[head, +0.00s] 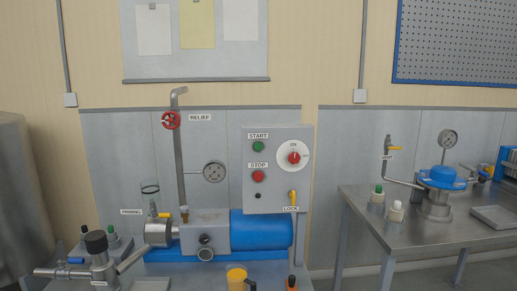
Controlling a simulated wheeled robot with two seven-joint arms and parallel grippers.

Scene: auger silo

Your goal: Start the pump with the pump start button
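The green start button (258,147) sits under a START label on the upper left of a grey control box (250,195). The red stop button (258,176) is below it under a STOP label. A red rotary switch (294,157) on a white round plate marked ON is at the right of the box. A yellow lock lever (293,196) is at the lower right, by the LOCK label. The pump with its blue motor (261,230) lies below the box. Neither of my grippers is in view. Nothing covers the start button.
A vertical pipe with a red relief handwheel (170,120) and a gauge (214,171) stand left of the box. Valve piping (97,243) and a steel tank (22,200) are at the left. A steel table (400,238) with a blue-topped vessel (441,178) is at the right.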

